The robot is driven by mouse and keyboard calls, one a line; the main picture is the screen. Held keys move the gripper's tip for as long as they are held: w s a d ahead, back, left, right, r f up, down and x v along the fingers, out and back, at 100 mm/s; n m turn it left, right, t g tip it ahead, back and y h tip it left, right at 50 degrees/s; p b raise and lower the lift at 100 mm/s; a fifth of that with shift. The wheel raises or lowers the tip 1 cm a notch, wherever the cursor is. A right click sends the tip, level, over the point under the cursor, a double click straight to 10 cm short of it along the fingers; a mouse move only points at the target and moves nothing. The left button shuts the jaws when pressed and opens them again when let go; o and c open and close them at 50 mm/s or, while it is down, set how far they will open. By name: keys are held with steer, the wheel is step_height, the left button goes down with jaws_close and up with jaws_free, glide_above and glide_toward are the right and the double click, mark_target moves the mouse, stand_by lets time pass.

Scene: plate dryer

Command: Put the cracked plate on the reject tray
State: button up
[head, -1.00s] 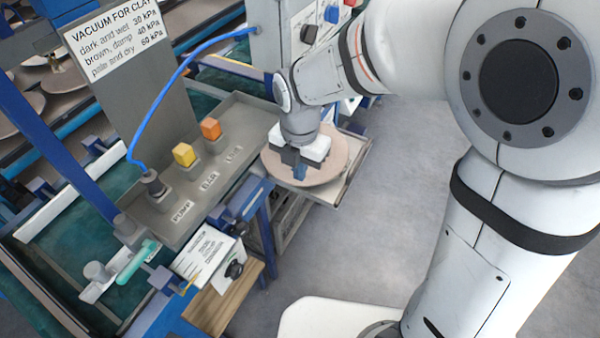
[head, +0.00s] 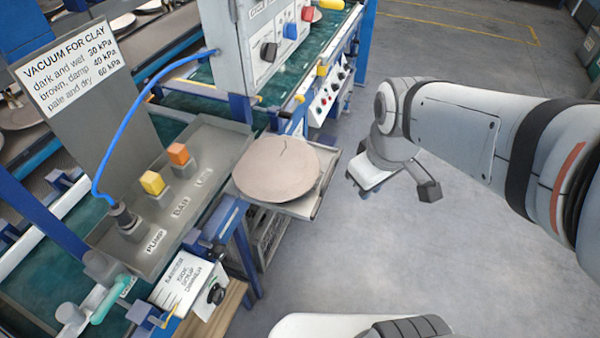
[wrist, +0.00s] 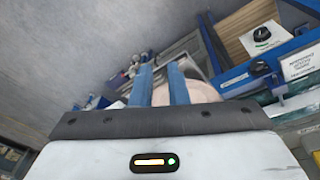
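A round, pale pinkish-brown plate (head: 275,172) with a dark crack at its far edge lies flat on the metal reject tray (head: 322,200), covering most of it. My gripper (head: 368,180) is to the right of the tray, over the grey floor, apart from the plate. In the wrist view, the two blue fingers of my gripper (wrist: 160,75) stand apart with nothing held between them. Part of the plate (wrist: 203,92) shows beyond the fingers there.
A grey panel (head: 170,190) with yellow and orange blocks and a blue hose stands left of the tray. A control box (head: 275,45) with knobs is behind it. Other plates (head: 20,112) lie on racks at far left. The floor (head: 430,250) on the right is clear.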

steer(key=s+d+m, duration=0.1)
steer(key=m, duration=0.1)
steer(key=s+d+m, duration=0.1)
steer(key=m, duration=0.1)
steer(key=s+d+m, duration=0.1)
steer(key=m, duration=0.2)
steer(key=shift+d+r+t, duration=0.3)
steer(key=shift+d, duration=0.05)
steer(key=shift+d, duration=0.1)
